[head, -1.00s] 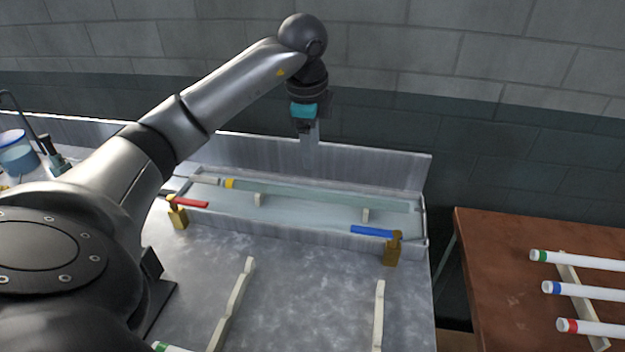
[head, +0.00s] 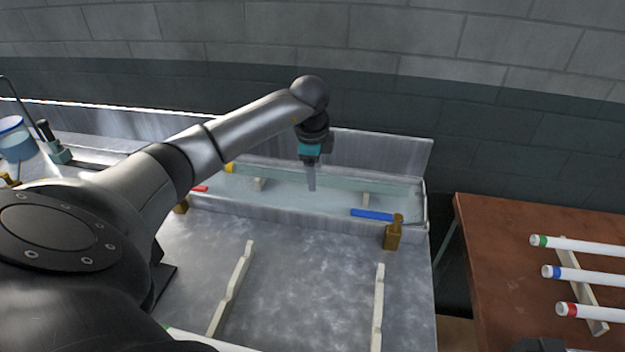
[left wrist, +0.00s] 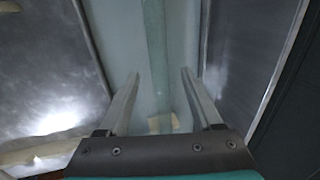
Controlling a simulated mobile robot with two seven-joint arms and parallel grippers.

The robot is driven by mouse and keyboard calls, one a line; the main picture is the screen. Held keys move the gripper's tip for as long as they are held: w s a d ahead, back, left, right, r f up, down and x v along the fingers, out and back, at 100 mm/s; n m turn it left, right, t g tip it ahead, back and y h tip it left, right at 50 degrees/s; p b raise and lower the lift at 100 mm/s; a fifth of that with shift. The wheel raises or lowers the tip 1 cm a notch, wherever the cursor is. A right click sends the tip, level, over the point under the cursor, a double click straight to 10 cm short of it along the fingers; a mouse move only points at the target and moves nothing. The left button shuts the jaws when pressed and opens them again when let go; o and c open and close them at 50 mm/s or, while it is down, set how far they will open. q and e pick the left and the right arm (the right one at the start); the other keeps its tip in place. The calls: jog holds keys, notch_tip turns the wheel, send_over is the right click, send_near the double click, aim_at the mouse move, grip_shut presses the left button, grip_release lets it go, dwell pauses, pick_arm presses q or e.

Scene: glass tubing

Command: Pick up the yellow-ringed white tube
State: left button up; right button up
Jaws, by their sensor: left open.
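The yellow-ringed tube (head: 270,174) lies lengthwise in a long metal trough and looks pale green under the water. Its yellow ring (head: 230,168) shows near its left end, which my left arm partly hides. My left gripper (head: 311,188) points down over the trough, near the middle of the tube. In the left wrist view, the open fingers (left wrist: 160,78) straddle the line of the tube (left wrist: 155,40), with nothing held. I cannot tell how far the fingertips are above it.
Notched rests (head: 232,290) stand on the metal bench. White tubes with green, blue and red rings lie on a brown table (head: 490,260) at right.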

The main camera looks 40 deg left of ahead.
pick_arm(q)
jog(key=shift+x, duration=0.75)
grip_shut()
jog(key=shift+r, duration=0.1)
